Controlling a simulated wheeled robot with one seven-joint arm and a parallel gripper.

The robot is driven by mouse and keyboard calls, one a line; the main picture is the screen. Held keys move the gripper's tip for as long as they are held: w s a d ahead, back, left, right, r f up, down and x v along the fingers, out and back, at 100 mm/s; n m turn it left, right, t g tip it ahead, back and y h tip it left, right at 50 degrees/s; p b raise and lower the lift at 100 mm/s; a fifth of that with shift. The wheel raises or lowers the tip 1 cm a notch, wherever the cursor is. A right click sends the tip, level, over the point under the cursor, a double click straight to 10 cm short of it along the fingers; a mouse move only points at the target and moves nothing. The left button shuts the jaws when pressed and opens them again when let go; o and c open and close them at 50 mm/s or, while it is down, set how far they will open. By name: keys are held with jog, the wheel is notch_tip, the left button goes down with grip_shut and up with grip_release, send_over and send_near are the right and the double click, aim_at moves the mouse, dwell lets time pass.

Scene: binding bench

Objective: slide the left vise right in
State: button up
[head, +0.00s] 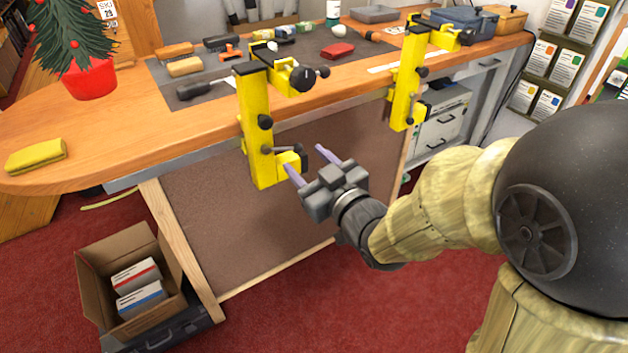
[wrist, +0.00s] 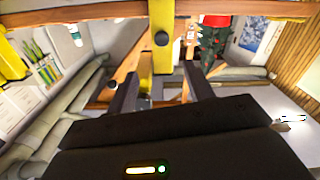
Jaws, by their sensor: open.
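The left vise (head: 255,135) is a yellow clamp at the bench's front edge, with dark knobs and a lower part hanging below the top. My gripper (head: 309,163) is in front of its lower end, fingers apart with nothing seen between them. The left finger appears close to the vise's lower yellow block; I cannot tell whether they touch. In the wrist view the yellow upright (wrist: 163,45) with a dark knob lies beyond the gap of my open gripper (wrist: 161,92). A second yellow vise (head: 406,80) hangs farther right on the same edge.
The wooden bench top (head: 120,140) holds a dark mat (head: 215,110) with tools, a potted tree (head: 88,78) and a yellow sponge (head: 36,156). A brown panel (head: 220,225) lies behind my gripper.

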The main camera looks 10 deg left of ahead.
jog(key=b+v, duration=0.1)
jog(key=b, duration=0.2)
jog(key=shift+s+d+f, duration=0.1)
jog(key=shift+s+d, duration=0.15)
jog(key=shift+d, duration=0.05)
dwell(0.3)
